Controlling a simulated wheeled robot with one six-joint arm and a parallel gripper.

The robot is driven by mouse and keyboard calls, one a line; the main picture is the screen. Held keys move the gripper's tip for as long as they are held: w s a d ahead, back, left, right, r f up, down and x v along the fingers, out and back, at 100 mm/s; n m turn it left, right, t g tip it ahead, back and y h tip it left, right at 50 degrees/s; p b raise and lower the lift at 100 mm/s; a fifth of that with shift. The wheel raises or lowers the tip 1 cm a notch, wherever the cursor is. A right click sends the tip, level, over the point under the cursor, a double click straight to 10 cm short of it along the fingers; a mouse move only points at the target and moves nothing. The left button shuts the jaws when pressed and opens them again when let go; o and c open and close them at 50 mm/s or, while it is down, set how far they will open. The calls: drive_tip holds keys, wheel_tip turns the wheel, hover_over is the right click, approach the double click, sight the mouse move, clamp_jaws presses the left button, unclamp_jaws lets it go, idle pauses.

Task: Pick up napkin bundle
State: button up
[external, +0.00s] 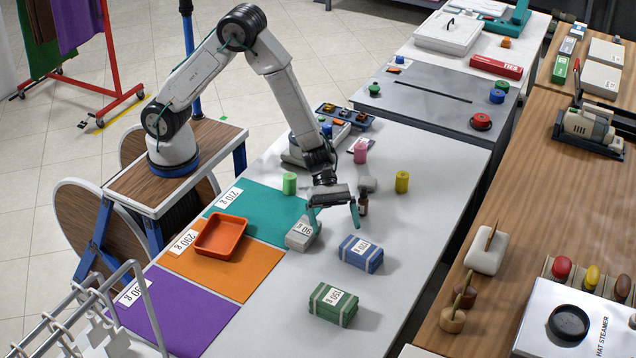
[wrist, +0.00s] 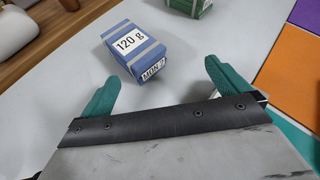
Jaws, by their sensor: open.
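Three strapped, labelled bundles lie on the pale table. The blue bundle (external: 360,254) is marked 120 g and also shows in the wrist view (wrist: 134,52), ahead of my fingertips. The green bundle (external: 333,304), marked 150 g, is nearer the camera; its edge shows at the top of the wrist view (wrist: 188,5). The grey bundle (external: 298,237), marked 90 g, lies close to my left-hand finger in the external view. My gripper (external: 335,218) points down above the table with its teal fingers apart. In the wrist view nothing is between the fingers (wrist: 163,78).
Teal (external: 265,215), orange (external: 236,272) and purple (external: 180,316) mats marked with weights lie at the left. An orange tray (external: 220,237) sits across the mats. Green (external: 290,184), pink (external: 360,152) and yellow (external: 402,181) cylinders and a small dark bottle (external: 363,204) stand around my gripper.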

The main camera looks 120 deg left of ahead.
sight(357, 242)
drive_tip(key=w+a+n, duration=0.1)
drive_tip(key=w+a+r+n+t+y, duration=0.1)
drive_tip(key=n, duration=0.1)
drive_tip(key=shift+w+t, duration=0.3)
drive_tip(key=shift+w, duration=0.05)
drive_tip(key=shift+w+d+f, duration=0.15)
drive_tip(key=x, duration=0.7)
drive_tip(key=shift+d, duration=0.15)
drive_tip(key=c, duration=1.4)
